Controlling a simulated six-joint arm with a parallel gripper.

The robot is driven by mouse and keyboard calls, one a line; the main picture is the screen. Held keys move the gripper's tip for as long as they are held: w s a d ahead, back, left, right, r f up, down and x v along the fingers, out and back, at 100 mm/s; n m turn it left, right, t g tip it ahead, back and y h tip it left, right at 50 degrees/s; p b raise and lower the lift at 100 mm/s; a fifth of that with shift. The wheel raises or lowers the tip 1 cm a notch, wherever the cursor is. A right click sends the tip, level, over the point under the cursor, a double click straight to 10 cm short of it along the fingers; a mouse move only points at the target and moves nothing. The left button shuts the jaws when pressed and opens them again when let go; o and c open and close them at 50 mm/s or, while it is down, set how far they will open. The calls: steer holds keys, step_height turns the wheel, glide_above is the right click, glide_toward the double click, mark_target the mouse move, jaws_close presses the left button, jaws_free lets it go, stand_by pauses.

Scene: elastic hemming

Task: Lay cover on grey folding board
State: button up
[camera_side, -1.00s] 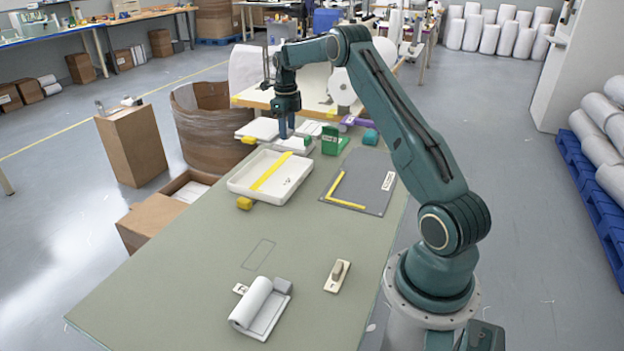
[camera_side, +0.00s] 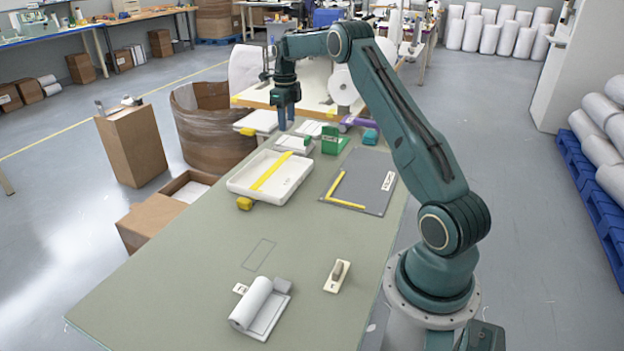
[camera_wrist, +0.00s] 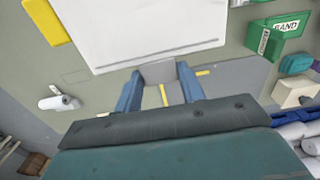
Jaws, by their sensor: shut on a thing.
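The white cover (camera_side: 260,121), a flat slab with a yellow tab (camera_side: 247,132), is at the far end of the table. My gripper (camera_side: 285,122) is shut at its edge and holds it up. In the wrist view the cover (camera_wrist: 140,30) fills the top centre, with the yellow tab at upper left. A light grey piece (camera_wrist: 158,73) at its edge sits between the blue fingers of my gripper (camera_wrist: 158,80). The grey folding board (camera_side: 372,182), with a yellow L-shaped strip and white label, lies flat and empty, nearer and to the right.
A white tray (camera_side: 270,178) with a yellow strip lies left of the board. A green holder (camera_side: 333,139) and teal block (camera_side: 371,137) stand beyond the board. A white roll (camera_side: 256,302) and a handled block (camera_side: 337,276) lie near the front. The table's middle is mostly clear.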

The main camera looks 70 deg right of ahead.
steer(key=w+a+f+n, duration=0.1)
steer(key=a+f+n, duration=0.2)
steer(key=a+n, duration=0.65)
steer(key=a+f+n, duration=0.3)
steer(key=a+n, duration=0.6)
steer(key=a, duration=0.2)
steer(key=s+a+f+n, duration=0.2)
steer(key=s+a+n, duration=0.2)
steer(key=a+n, duration=0.4)
steer(key=s+a+f+n, duration=0.1)
steer(key=s+a+n, duration=0.4)
steer(key=a+n, duration=0.3)
steer(key=shift+a+f+n, duration=0.2)
steer(key=shift+f+n, duration=0.2)
steer(key=shift+n, duration=0.35)
steer(key=w+d+r, duration=0.2)
steer(key=d+r, duration=0.8)
steer(key=d, duration=0.1)
glide_above(267, 239)
step_height(267, 239, down, 17)
steer(key=shift+r, duration=0.15)
